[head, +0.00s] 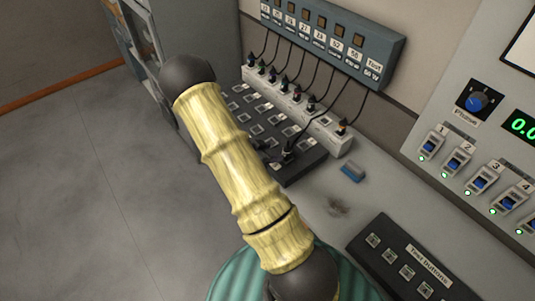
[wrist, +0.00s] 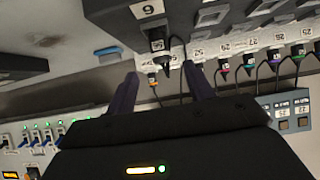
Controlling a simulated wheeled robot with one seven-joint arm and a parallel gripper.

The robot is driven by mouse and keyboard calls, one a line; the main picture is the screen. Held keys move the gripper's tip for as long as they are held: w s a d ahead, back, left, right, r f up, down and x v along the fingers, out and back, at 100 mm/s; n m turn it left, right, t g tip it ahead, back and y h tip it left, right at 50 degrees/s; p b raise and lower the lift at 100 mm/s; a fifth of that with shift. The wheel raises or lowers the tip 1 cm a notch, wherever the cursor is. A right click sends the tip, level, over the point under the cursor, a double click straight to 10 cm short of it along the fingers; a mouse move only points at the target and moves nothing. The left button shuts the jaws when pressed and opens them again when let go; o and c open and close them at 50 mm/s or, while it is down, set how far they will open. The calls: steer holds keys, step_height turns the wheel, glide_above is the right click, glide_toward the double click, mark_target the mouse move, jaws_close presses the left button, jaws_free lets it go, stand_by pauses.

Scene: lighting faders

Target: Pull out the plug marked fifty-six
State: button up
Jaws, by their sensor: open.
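A black plug (head: 288,154) stands in the near end of the dark socket block (head: 312,158) in the head view, with a cable rising toward the labelled box. In the wrist view a dark plug (wrist: 165,67) hangs from the block beside a white label. A 56 label (head: 353,54) is near the right end of the box. My gripper (wrist: 164,76) is open, its two purple fingers either side of the plug's place in the wrist view; no contact is clear. My arm hides the gripper in the head view.
A white strip (head: 331,134) holds several colour-banded plugs, with cables hanging close together from the box. A blue block (head: 352,172) lies on the desk to the right. The Test Buttons panel (head: 405,262) and fader console (head: 480,180) stand nearby. Desk between them is mostly clear.

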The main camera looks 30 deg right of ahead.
mark_target(283, 151)
steer(key=b+x, duration=0.3)
steer(key=x, duration=0.4)
steer(key=shift+d+f+b, duration=0.15)
steer(key=shift+f+b, duration=0.05)
steer(key=shift+b, duration=0.1)
steer(key=shift+c, duration=0.4)
steer(key=c, duration=1)
steer(key=shift+o, duration=0.2)
steer(key=shift+r, duration=0.1)
steer(key=shift+r+p, duration=2.15)
steer(key=shift+r, duration=0.15)
steer(key=shift+r, duration=0.1)
